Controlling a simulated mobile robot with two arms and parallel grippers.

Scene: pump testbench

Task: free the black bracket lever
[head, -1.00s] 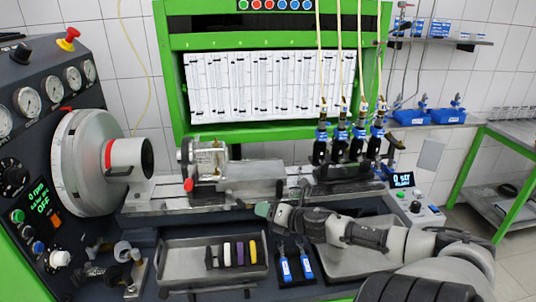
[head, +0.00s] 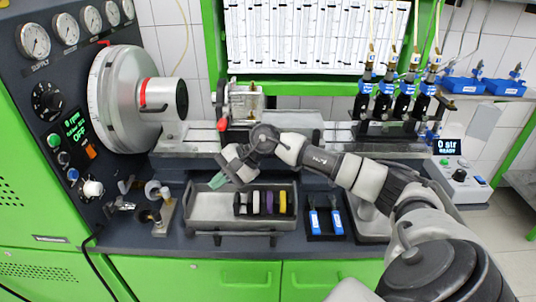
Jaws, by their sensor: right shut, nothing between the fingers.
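My right gripper (head: 217,181) reaches in from the right, over the left end of a grey metal tray (head: 208,208). Its greenish fingertips are shut with nothing between them and point down to the left. Black brackets (head: 388,107) hold several injectors upright on the bench rail at the right. I cannot single out the black bracket lever among these dark parts. The gripper is well to the left of the brackets and apart from them. My left gripper is not in view.
Black, purple and yellow pieces (head: 267,202) stand in the tray. Two blue-handled tools (head: 325,220) lie right of it. A clamp with a red knob (head: 222,124) stands on the rail behind my arm. A round chuck (head: 135,93) juts out at the left.

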